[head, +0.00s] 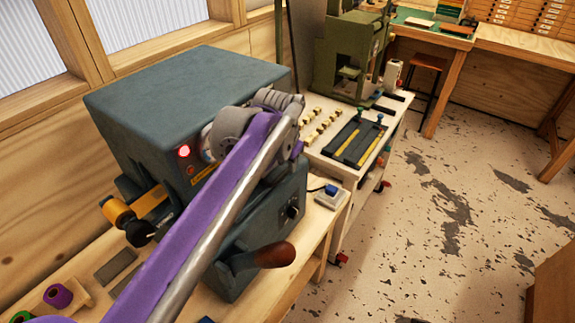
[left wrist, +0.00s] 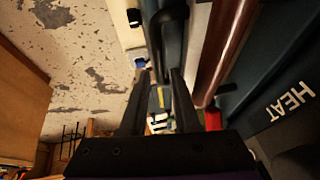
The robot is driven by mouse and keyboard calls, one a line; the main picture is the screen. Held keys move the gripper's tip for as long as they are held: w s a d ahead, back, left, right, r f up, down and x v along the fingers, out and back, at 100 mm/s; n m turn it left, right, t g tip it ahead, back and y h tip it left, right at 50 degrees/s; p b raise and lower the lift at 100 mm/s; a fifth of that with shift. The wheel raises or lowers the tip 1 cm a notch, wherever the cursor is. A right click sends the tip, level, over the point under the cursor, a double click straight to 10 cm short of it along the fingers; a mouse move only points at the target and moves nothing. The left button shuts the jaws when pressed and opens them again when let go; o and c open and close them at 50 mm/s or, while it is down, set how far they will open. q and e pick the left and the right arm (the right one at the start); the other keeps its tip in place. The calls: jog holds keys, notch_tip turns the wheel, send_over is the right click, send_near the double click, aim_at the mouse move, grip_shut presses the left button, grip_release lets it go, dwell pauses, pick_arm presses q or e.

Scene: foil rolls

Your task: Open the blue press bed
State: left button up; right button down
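The blue-grey press (head: 180,90) stands on the wooden bench at left, with a lit red lamp on its front. Its lower front block (head: 245,215) carries a black knob and a lever with a brown wooden grip (head: 275,255). My left arm crosses in front of the press, hiding much of its front; its fingers are not clearly visible in the head view. In the left wrist view, my left gripper (left wrist: 160,85) is open, with nothing visibly held between its fingers. A brown bar (left wrist: 222,45) runs beside the right finger, outside the gap, near a dark panel marked HEAT (left wrist: 288,105). My right gripper is out of view.
A small grey box with a blue button (head: 330,196) sits by the press. A pale cart (head: 345,185) holds a black tray with yellow strips, and a green press (head: 350,55) stands behind. Foil rolls (head: 58,296) lie at lower left. Open floor lies right.

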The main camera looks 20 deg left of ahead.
pick_arm(q)
jog(key=shift+x, duration=1.05)
grip_shut()
dwell(0.7)
